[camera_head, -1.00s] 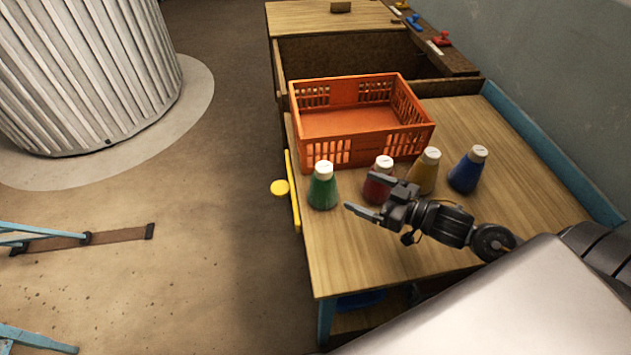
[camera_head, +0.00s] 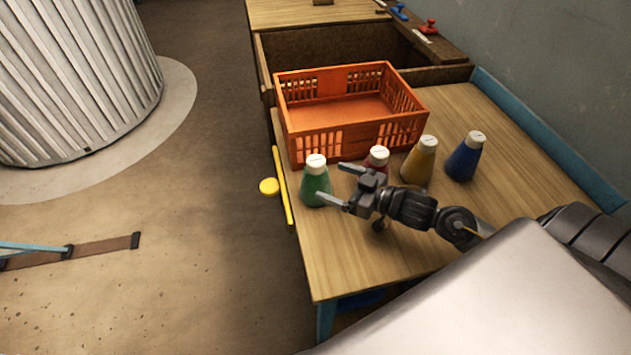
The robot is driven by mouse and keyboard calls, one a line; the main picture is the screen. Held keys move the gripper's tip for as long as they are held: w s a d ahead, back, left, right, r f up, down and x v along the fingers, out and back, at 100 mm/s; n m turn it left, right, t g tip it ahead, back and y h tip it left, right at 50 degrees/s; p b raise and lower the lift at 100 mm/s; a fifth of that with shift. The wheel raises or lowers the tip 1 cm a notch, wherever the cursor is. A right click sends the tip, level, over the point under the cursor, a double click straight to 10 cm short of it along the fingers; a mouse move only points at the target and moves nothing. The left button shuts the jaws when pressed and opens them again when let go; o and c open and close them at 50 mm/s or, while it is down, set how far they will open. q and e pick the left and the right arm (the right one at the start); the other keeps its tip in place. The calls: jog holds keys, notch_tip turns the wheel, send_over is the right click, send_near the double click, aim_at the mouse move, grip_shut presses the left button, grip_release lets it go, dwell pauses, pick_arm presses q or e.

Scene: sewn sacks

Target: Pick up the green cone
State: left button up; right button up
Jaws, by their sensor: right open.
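The green cone (camera_head: 315,187) with a white cap stands upright on the wooden table, near its left edge and in front of the orange crate. My right gripper (camera_head: 334,184) is open just to the right of the cone. Its fingers point left, with the near fingertip at or close to the cone's lower right side. I cannot tell if it touches. Nothing is between the fingers. My left gripper is not in view.
A red cone (camera_head: 377,158), partly hidden by my gripper, a yellow cone (camera_head: 420,162) and a blue cone (camera_head: 465,158) stand to the right. The orange crate (camera_head: 345,140) is close behind. The table's front (camera_head: 345,265) is clear.

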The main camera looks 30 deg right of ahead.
aim_at(316, 175)
jog(key=shift+p+x, duration=0.6)
jog(key=shift+x, duration=2.5)
jog(key=shift+a, duration=0.1)
jog(key=c, duration=1.1)
